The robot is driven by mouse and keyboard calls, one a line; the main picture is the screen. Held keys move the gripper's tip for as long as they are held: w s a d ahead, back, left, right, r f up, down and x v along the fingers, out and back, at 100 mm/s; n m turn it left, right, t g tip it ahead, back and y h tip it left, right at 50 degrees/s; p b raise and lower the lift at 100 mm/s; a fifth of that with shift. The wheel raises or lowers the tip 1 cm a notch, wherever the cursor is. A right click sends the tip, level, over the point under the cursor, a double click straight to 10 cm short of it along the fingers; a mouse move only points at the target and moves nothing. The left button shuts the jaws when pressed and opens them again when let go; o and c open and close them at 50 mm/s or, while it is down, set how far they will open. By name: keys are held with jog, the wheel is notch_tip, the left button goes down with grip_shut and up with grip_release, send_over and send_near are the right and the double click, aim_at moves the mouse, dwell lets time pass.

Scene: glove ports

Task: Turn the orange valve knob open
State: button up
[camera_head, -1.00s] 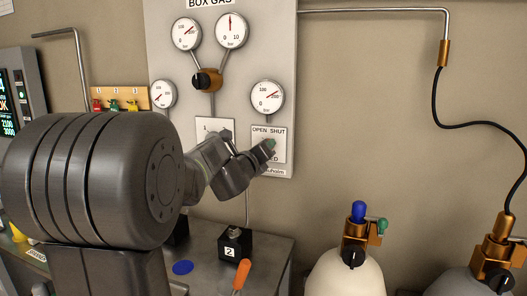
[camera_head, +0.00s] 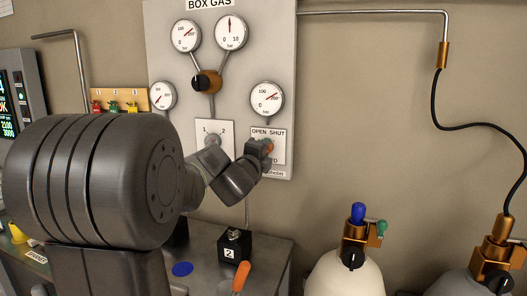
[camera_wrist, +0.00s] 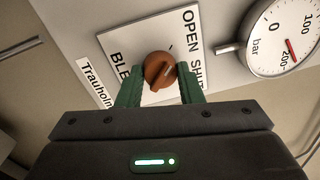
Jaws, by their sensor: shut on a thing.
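The orange valve knob (camera_wrist: 159,71) sits on a white label plate (camera_head: 283,150) marked OPEN and SHUT, with a partly hidden third word. In the wrist view my gripper (camera_wrist: 160,88) has a green finger on each side of the knob and is shut on it. The knob's raised grip lies slanted; I cannot tell for sure which word it points to.
A gauge (camera_head: 266,98) is just above the label plate. A black-and-brass knob (camera_head: 206,81) is higher up the grey panel. Below are a black block marked 2 (camera_head: 234,246) and an orange-handled tool (camera_head: 241,276). A cream gas cylinder (camera_head: 347,275) stands at lower right.

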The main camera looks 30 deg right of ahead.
jog(key=shift+f+n, duration=0.1)
jog(key=shift+n, duration=0.2)
jog(key=o, duration=1)
jog(key=v, duration=1.4)
jog(key=shift+b, duration=0.35)
jog(key=shift+w+d, duration=0.1)
jog(key=x, duration=1.3)
jog(key=shift+w+d+p, duration=0.2)
jog(key=shift+d+p, duration=0.15)
jog(key=shift+p, duration=0.05)
